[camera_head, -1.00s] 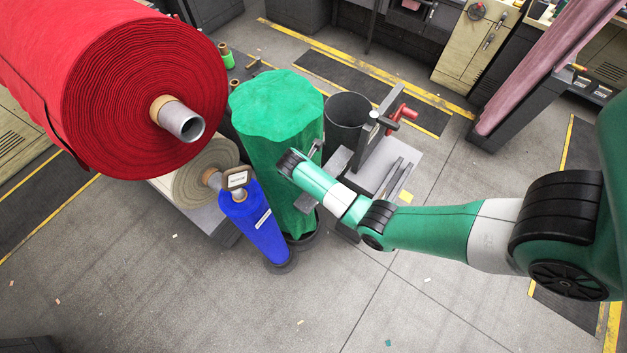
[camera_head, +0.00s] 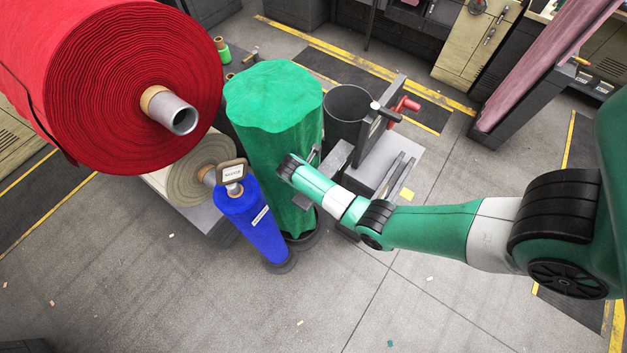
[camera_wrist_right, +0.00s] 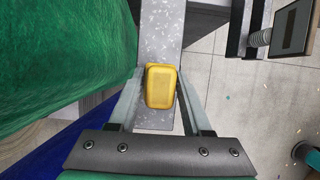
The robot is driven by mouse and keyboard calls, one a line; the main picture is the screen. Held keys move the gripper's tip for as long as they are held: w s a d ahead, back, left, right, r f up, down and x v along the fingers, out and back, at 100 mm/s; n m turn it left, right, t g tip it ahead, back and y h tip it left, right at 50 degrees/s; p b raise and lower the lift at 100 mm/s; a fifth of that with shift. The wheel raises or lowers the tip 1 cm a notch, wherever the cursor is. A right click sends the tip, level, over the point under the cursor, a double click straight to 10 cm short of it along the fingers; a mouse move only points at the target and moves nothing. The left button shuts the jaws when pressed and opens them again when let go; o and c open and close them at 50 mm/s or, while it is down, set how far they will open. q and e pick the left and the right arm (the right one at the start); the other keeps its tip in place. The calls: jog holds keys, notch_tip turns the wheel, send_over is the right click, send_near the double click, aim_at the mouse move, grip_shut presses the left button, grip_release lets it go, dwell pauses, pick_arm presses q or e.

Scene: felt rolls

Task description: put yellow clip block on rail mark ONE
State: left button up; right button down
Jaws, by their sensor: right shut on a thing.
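The yellow clip block (camera_wrist_right: 161,86) sits between the two fingers of my right gripper (camera_wrist_right: 162,76) in the right wrist view. That gripper is shut on it. A grey speckled bar, which looks like the rail (camera_wrist_right: 163,32), runs away beneath and beyond the block. I cannot tell whether the block touches it. No mark or number can be read on the bar. In the head view my right gripper (camera_head: 312,158) is mostly hidden behind its wrist, beside the green felt roll (camera_head: 272,105). The block cannot be made out there. My left gripper is not in view.
The upright green roll stands close on the left of my right gripper. A blue roll (camera_head: 258,228) with a tag and a big red roll (camera_head: 120,85) are further left. The front floor is mostly clear.

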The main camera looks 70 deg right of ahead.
jog(key=shift+f+b, duration=0.4)
jog(key=shift+f, duration=0.1)
dwell(0.4)
jog(key=shift+c, duration=1.3)
grip_release()
jog(key=shift+r, duration=0.1)
jog(key=p+v, duration=0.2)
jog(key=v, duration=0.9)
jog(key=shift+r, duration=0.25)
